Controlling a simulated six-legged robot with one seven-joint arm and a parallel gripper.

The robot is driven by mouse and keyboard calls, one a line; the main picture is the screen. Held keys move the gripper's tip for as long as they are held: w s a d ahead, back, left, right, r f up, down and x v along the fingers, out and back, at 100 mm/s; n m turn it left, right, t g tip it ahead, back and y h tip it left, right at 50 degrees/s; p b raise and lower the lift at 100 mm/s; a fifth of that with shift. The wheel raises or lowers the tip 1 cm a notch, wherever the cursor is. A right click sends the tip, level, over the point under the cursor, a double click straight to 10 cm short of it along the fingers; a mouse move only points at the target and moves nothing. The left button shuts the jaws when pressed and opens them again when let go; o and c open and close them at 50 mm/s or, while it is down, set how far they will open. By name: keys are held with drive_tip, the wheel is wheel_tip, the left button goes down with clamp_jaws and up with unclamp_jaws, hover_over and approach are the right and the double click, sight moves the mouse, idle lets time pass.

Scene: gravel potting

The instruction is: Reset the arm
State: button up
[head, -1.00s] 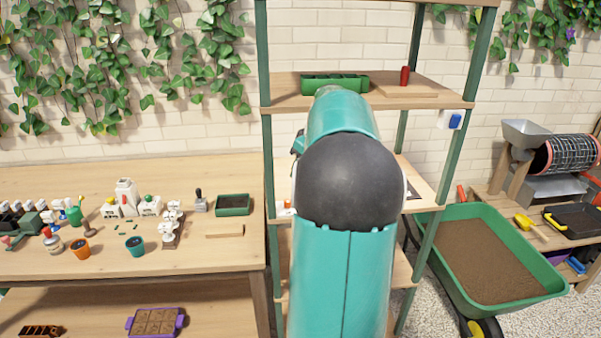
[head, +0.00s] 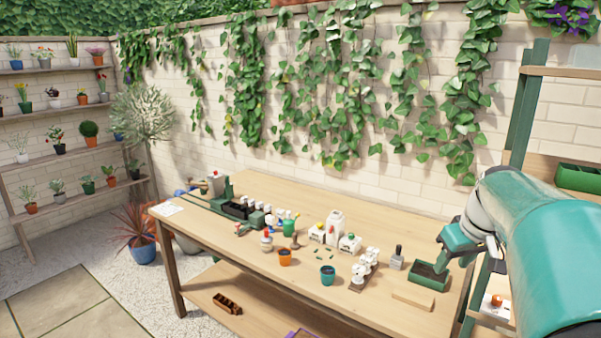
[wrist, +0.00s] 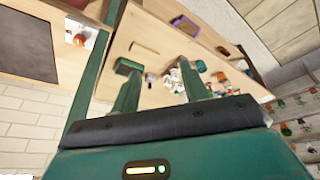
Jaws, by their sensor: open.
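My gripper (head: 452,262) shows at the right of the head view, pointing down and appearing in front of the bench's right end. In the wrist view my gripper (wrist: 161,84) has its two green fingers apart, with nothing between them. My teal arm fills the lower right of the head view. The wooden bench (head: 230,200) lies to its left. A green tray (head: 428,276) appears just below the fingertips in the head view; I cannot tell the gap.
The bench holds an orange pot (head: 285,258), a teal pot (head: 327,276), white bottles and a wooden block (head: 413,301). A shelf rack post (head: 524,115) stands close to my arm. Plant shelves (head: 60,148) are at far left. The paved floor (head: 60,305) is clear.

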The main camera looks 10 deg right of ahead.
drive_tip(key=s+a, duration=0.3)
drive_tip(key=a, duration=0.6)
drive_tip(key=s+a, duration=0.2)
drive_tip(key=a, duration=0.8)
drive_tip(key=s+a+f+t, duration=0.1)
drive_tip(key=s+a+f, duration=0.4)
drive_tip(key=s+a, duration=0.3)
drive_tip(key=shift+a+f+n+y, duration=0.3)
drive_tip(key=shift+a+f, duration=0.1)
drive_tip(key=shift+a, duration=0.45)
drive_tip(key=shift+s, duration=0.1)
